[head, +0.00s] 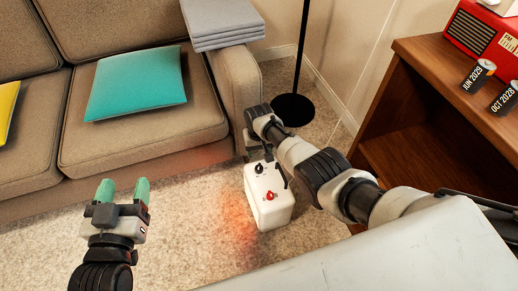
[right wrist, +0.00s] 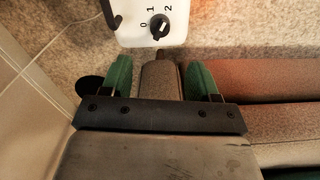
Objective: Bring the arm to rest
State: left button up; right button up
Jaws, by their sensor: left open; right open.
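My right arm (head: 318,172) reaches in from the right in the head view, its far end beside the sofa arm and behind a white heater box (head: 270,212). Its fingers are hard to make out there. In the right wrist view my right gripper (right wrist: 158,70) is open, its green fingers apart. The sofa arm shows between them, and nothing appears gripped. The heater's dial (right wrist: 159,27), marked 0, 1 and 2, lies beyond the fingertips. My left gripper (head: 125,192) is open and empty over the carpet at the lower left.
A brown sofa (head: 140,130) with a teal cushion (head: 136,82) and folded grey blankets (head: 222,22) fills the back left. A lamp base (head: 293,109) stands behind my right arm. A wooden hutch (head: 430,90) with a red radio (head: 480,35) is at right. An orange-red glow lights the carpet left of the heater.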

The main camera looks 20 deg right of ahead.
dwell(0.3)
